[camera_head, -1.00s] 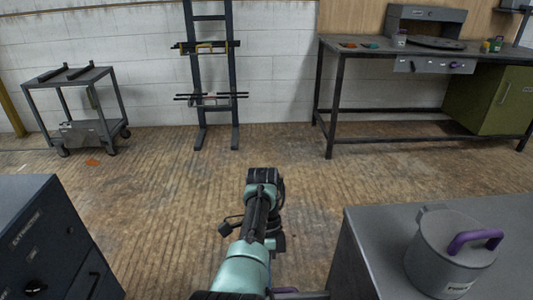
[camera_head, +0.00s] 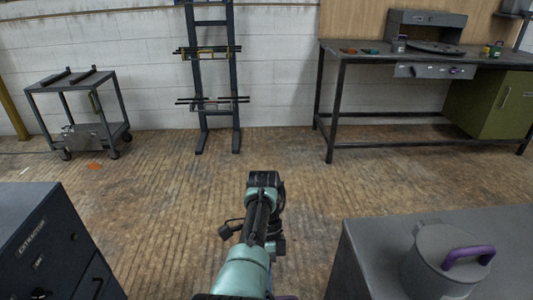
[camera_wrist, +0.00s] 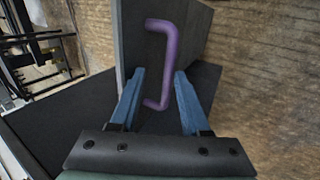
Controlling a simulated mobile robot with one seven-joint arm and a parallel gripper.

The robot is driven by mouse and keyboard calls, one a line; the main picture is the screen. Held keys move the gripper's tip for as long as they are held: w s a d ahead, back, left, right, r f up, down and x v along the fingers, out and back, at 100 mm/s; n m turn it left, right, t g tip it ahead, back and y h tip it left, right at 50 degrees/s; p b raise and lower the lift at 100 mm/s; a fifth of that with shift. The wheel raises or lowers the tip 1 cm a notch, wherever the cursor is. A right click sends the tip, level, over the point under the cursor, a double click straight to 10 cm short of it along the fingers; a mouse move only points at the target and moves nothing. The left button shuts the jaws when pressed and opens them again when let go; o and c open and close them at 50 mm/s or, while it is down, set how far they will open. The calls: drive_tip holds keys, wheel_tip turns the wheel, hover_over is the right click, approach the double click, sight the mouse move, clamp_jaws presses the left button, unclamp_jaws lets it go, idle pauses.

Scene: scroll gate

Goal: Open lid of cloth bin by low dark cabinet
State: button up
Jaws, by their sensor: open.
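In the wrist view my gripper (camera_wrist: 159,74) is open, its two blue fingers apart. A purple bar handle (camera_wrist: 168,60) stands beyond and partly between the fingertips; I see no clear contact with either finger. The handle is on a dark grey panel (camera_wrist: 133,35), which looks like the bin's lid, though no label shows. I cannot tell if it is raised. In the head view only a sliver of purple (camera_head: 285,297) shows at the bottom edge; my arm hides the rest, and the gripper is out of that view. A dark cabinet (camera_head: 40,240) stands at the lower left.
A grey lidded canister (camera_head: 440,265) with a purple handle stands on a grey counter (camera_head: 365,240) at the lower right. A cart (camera_head: 75,88), a rack (camera_head: 210,75) and a workbench (camera_head: 345,60) line the back wall.

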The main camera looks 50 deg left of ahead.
wheel_tip(320, 180, up, 7)
drive_tip(key=p, duration=0.6)
drive_tip(key=shift+r, duration=0.2)
drive_tip(key=shift+s+f, duration=0.1)
